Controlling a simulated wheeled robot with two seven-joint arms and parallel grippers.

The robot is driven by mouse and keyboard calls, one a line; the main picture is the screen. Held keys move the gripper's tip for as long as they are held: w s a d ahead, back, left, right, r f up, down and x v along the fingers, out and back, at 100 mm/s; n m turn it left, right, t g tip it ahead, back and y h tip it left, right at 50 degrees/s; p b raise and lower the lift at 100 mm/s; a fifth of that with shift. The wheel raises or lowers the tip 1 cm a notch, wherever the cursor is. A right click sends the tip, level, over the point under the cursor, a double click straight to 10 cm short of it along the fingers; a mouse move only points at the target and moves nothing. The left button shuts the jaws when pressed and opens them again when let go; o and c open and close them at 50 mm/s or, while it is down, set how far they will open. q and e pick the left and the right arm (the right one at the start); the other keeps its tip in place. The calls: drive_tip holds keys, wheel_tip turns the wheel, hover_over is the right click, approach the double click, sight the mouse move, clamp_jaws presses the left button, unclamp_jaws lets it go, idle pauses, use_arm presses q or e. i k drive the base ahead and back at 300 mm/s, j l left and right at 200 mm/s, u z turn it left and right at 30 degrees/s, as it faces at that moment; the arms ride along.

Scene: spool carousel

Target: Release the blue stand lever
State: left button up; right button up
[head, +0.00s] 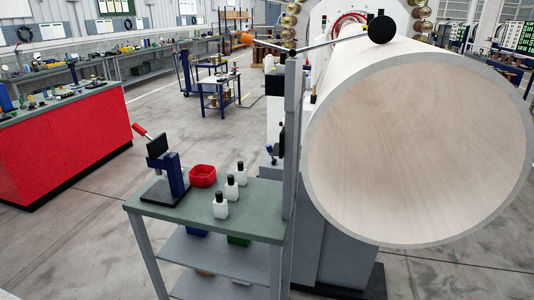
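The dark blue stand (177,175) stands upright on the left half of a small green-topped table. It has a black base plate and a black block (157,145) at its top. A lever with a red grip (140,129) sticks out up and to the left from the top of the stand. Where the lever joins the stand is hidden behind the black block. Neither my left nor my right gripper shows in the head view, and nothing is seen touching the lever.
A grey post (291,130) and a huge pale cylinder (420,150) stand to the right. A red workbench (65,145) is at left, with open floor between.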

sight(269, 149)
drive_tip(key=i+j+z, duration=0.1)
drive_tip(key=i+j, duration=0.4)
drive_tip(key=j, duration=0.2)
drive_tip(key=i+j+z, duration=0.25)
drive_tip(key=i+j, duration=0.25)
drive_tip(key=j, duration=0.2)
drive_tip(key=i+j, duration=0.2)
drive_tip(key=j, duration=0.2)
drive_tip(key=i+j+z, duration=0.15)
drive_tip(key=j, duration=0.25)
drive_tip(key=i, duration=0.1)
